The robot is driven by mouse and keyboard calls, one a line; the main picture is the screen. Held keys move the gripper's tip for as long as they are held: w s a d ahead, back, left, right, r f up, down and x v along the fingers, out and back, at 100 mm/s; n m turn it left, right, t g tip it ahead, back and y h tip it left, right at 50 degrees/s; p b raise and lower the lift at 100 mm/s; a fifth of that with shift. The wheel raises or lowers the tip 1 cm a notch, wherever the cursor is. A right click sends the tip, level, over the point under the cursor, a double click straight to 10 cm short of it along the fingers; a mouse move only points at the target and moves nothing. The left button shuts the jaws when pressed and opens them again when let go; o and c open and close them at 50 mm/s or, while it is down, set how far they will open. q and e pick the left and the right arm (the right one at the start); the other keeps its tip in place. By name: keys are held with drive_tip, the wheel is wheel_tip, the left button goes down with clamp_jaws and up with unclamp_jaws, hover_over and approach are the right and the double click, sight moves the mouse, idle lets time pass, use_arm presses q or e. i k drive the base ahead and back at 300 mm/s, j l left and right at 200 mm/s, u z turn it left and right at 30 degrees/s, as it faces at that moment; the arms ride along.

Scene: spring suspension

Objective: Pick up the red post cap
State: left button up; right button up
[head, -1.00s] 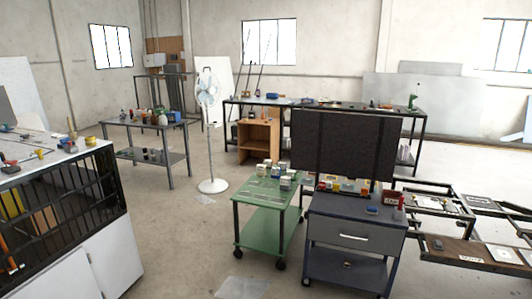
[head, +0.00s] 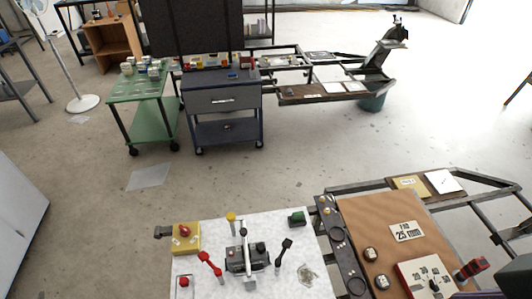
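Neither of my grippers is in view. No object is plainly recognisable as the red post cap. Small red items show on the white tabletop (head: 212,285) at the bottom: a red knob (head: 185,230) on a yellow block (head: 187,240), a red-topped lever (head: 209,262), and a small red piece (head: 184,281) on a pale square. A red and black handle-like object (head: 472,268) is at the lower right. I cannot tell which of these, if any, is the cap.
Farther back stand a green cart (head: 150,88), a dark blue drawer cart (head: 224,100) and a low frame with a seat (head: 388,48). Floor between is mostly clear.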

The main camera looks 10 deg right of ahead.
sight(184, 281)
drive_tip(key=k, duration=0.1)
drive_tip(key=u, duration=0.65)
drive_tip(key=k+l+u, duration=0.3)
drive_tip(key=i+u, duration=0.1)
drive_tip(key=i, duration=1.3)
